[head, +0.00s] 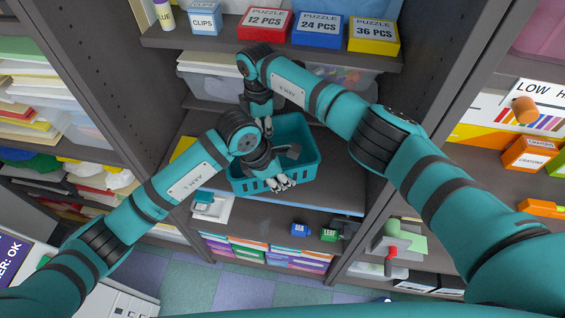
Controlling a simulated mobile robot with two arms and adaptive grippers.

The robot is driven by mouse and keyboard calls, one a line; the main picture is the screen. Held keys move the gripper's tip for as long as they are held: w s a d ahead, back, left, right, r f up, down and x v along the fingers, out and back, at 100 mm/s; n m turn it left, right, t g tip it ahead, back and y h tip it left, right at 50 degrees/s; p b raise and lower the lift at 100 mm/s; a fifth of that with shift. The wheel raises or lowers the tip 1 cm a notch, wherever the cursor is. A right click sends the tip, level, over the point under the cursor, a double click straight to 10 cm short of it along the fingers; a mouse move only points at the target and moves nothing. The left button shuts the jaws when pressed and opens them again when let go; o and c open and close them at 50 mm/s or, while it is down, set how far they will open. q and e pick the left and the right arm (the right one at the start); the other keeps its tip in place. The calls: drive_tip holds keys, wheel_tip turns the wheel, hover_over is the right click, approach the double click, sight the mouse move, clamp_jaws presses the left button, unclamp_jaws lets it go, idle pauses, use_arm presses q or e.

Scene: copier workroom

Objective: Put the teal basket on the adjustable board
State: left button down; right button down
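The teal basket (307,172) is in the middle bay of the dark shelving, over a dark shelf board (345,182) with a pale blue front edge. I cannot tell whether it rests on this board or is held just above it, nor whether this is the adjustable board. My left gripper (279,184) is at the basket's front side, over its near rim. My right gripper (266,124) is at the basket's back left rim. The fingers are small and partly hidden, so I cannot tell whether either grips the rim. Inside the basket is a grey item (289,152), possibly a gripper part.
An upper shelf (225,42) holds puzzle boxes (318,28) and a clips box (205,18). Clear bins (205,82) stand behind the basket. A lower shelf (255,228) holds small blue and green items (329,235). Upright panels (425,100) bound the bay.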

sight(283, 197)
use_arm(q)
drive_tip(key=shift+f, duration=0.2)
use_arm(e)
drive_tip(key=shift+f, duration=0.2)
